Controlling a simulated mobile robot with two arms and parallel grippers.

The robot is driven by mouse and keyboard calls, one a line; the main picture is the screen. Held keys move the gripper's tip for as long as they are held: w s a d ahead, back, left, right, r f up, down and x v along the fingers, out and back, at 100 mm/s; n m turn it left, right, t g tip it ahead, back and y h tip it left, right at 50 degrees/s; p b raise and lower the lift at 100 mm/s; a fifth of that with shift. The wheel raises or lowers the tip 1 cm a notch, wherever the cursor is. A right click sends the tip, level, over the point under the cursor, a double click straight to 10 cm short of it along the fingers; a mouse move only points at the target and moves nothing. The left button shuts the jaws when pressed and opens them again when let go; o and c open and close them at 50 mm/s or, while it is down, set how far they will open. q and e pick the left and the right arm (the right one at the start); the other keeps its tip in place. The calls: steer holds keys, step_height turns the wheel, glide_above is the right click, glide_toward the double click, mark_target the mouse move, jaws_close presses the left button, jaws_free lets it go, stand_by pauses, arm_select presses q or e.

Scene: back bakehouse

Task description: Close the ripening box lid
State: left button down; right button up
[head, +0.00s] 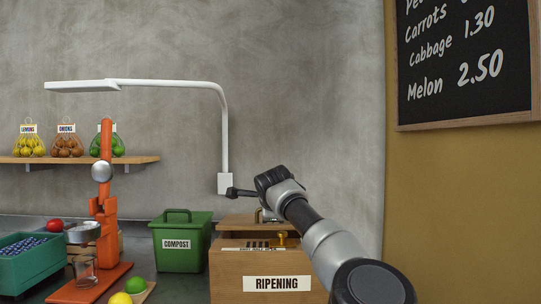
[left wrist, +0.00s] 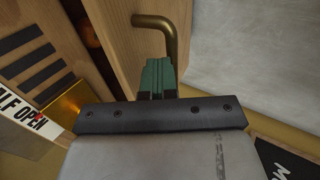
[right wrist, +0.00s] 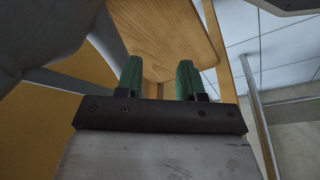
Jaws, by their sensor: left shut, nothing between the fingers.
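The wooden ripening box (head: 228,276) stands on the counter in the head view, with a RIPENING label on its front. Its wooden lid (head: 238,219) shows at the top rear; in the left wrist view the lid panel (left wrist: 127,35) carries a bent brass handle (left wrist: 172,32). A dark gap beside the panel shows something orange-brown inside, so the box is not fully covered. My left gripper (left wrist: 158,78) is shut and empty, its green fingertips right by the handle; I cannot tell whether they touch. My right gripper (right wrist: 160,80) is open and empty, outside the head view.
A green compost bin (head: 180,247) stands just left of the box. An orange juicer (head: 106,220), a teal crate (head: 28,268) and loose fruit are further left. A lamp (head: 222,130) rises behind. A price board (head: 465,60) hangs at right.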

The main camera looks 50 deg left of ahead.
arm_select(q)
steer(key=shift+s+d+f+b, duration=0.15)
steer(key=shift+f+b, duration=0.15)
steer(key=shift+f, duration=0.35)
arm_select(e)
steer(key=v, duration=0.3)
steer(key=shift+w+d, duration=0.2)
steer(key=shift+d, duration=0.05)
